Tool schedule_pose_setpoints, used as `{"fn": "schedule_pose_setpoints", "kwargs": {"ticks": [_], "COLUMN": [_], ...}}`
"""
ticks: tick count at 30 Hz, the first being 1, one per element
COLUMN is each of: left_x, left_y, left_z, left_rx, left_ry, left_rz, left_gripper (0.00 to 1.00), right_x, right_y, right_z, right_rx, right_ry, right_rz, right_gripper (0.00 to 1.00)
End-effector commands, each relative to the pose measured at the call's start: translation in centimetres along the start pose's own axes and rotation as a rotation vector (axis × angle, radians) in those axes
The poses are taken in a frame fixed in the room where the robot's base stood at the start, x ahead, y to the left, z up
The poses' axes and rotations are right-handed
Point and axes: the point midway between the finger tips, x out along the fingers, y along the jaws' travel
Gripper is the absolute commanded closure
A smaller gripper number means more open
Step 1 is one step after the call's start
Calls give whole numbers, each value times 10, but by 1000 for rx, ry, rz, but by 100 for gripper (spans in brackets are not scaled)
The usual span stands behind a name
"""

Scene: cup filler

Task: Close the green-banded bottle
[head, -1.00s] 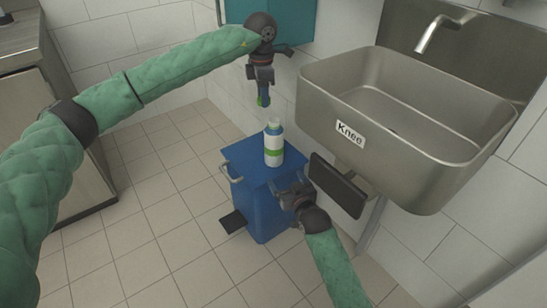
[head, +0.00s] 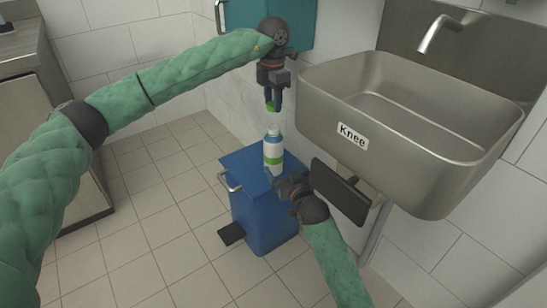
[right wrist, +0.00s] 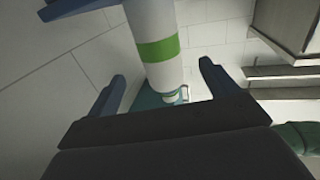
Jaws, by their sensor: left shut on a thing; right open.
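The white bottle (head: 273,157) with a green band and a blue upper part stands upright on the blue bin's lid. Its neck looks uncapped. My left gripper (head: 273,106) is shut on a small green cap (head: 270,107), straight above the bottle neck with a small gap. The fingers hide part of the cap. My right gripper (head: 274,178) is open, low at the bottle's near right side. In the right wrist view the bottle's green band (right wrist: 158,50) shows between the two spread blue fingers; I cannot tell whether either finger touches it.
The blue bin (head: 262,215) has a wire handle and a black pedal (head: 231,232). A steel sink (head: 400,120) with a "Knee" label and a dark knee plate (head: 340,190) stand close on the right. The tiled floor at left is clear.

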Motion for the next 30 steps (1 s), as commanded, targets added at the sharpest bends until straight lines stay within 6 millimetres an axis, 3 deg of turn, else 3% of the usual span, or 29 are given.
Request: {"fn": "schedule_pose_setpoints", "kwargs": {"ticks": [18,30], "left_x": [0,0], "left_y": [0,0], "left_z": [0,0], "left_rx": [1,1], "left_ry": [0,0], "left_rz": [0,0], "left_gripper": [85,85], "right_x": [92,108], "right_y": [0,0], "right_z": [-1,-1], "right_rx": [0,0], "right_ry": [1,1], "right_rz": [0,0], "right_gripper": [14,14]}}
